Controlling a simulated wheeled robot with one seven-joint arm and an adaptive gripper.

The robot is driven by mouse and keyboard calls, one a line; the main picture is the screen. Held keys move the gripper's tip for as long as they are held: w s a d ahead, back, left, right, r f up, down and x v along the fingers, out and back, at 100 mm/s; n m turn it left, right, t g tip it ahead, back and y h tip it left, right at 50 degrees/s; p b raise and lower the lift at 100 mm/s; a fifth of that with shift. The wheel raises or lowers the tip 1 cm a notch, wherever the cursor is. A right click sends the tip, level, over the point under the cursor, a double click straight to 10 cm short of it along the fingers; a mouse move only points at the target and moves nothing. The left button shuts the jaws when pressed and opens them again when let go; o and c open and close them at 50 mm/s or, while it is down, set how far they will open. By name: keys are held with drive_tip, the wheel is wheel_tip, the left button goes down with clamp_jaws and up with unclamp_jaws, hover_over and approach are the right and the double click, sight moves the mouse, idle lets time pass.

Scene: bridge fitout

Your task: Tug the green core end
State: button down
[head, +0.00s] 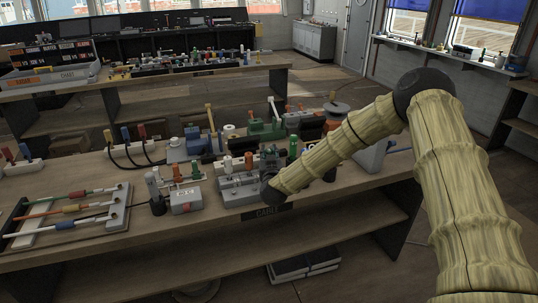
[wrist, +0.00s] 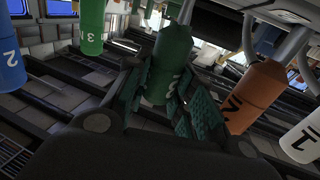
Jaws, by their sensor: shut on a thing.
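A green core end (wrist: 166,62) with a dark number on it sits between the dark fingers of my gripper (wrist: 160,95) in the wrist view. The fingers have teal ribbed pads, and they are shut on its lower part. In the head view my gripper (head: 269,162) is over the grey block (head: 240,190) on the front bench, near its right end. The arm and gripper hide the held core end there, so I cannot tell how it meets the block.
In the wrist view an orange core end (wrist: 252,95) and a white one (wrist: 303,135) are close on the right. Another green one (wrist: 92,28) and a blue one (wrist: 10,60) are on the left. A rack with coloured rods (head: 70,215) lies at the bench's left.

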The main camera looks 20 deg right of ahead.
drive_tip(key=c, duration=1.1)
unclamp_jaws()
drive_tip(key=shift+c, duration=0.2)
drive_tip(key=v, duration=1.2)
drive_tip(key=shift+f, duration=0.1)
